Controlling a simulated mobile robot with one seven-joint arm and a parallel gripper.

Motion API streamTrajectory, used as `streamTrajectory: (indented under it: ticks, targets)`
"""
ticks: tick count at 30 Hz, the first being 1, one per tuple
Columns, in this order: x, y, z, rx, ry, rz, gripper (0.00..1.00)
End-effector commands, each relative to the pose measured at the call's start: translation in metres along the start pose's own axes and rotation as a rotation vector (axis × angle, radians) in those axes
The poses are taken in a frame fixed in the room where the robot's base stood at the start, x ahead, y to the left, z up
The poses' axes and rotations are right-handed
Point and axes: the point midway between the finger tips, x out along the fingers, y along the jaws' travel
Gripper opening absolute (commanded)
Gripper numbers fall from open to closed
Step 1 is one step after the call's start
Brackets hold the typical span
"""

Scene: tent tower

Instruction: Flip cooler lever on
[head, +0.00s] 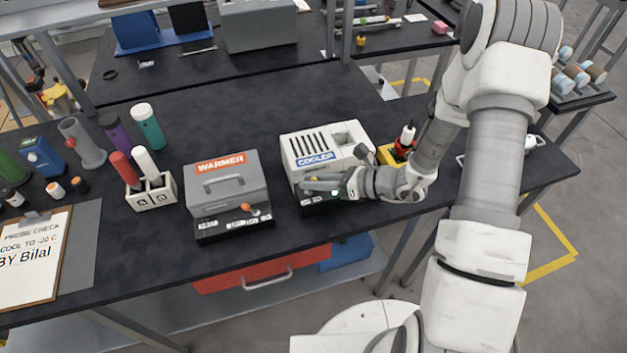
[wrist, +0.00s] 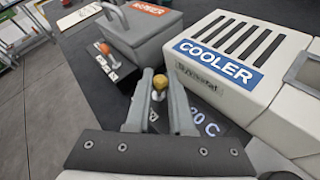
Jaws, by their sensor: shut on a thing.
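The cooler (head: 318,146) is a white box with dark vent slots and a blue COOLER label, on the dark table right of centre. It also shows in the wrist view (wrist: 226,88). Its lever has a yellow knob (wrist: 160,83), which sits between my gripper's two grey fingers in the wrist view. My gripper (wrist: 160,92) is shut on the lever at the cooler's front panel. In the head view my gripper (head: 322,186) reaches in from the right and hides the lever and part of the panel. The lever's exact tilt is hard to tell.
The grey warmer (head: 226,182), with its own orange-knobbed lever (head: 246,207), stands left of the cooler. A yellow bin (head: 390,154) sits to its right. A white holder (head: 151,190) with red and white tubes and a clipboard (head: 34,250) lie further left.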

Motion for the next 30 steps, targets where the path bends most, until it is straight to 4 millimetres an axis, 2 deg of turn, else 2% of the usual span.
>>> streamTrajectory:
  ticks: [9,18,19,21,30]
  targets:
    - [-0.0025,-0.0054,-0.0048,0.085,-0.109,0.065,0.0]
    - [-0.0036,-0.0045,-0.0032,0.092,-0.115,0.071,0.0]
    - [-0.0036,-0.0045,-0.0032,0.092,-0.115,0.071,0.24]
    - [-0.0035,-0.0045,-0.0032,0.092,-0.115,0.071,0.33]
    - [-0.0034,-0.0044,-0.003,0.091,-0.115,0.071,0.33]
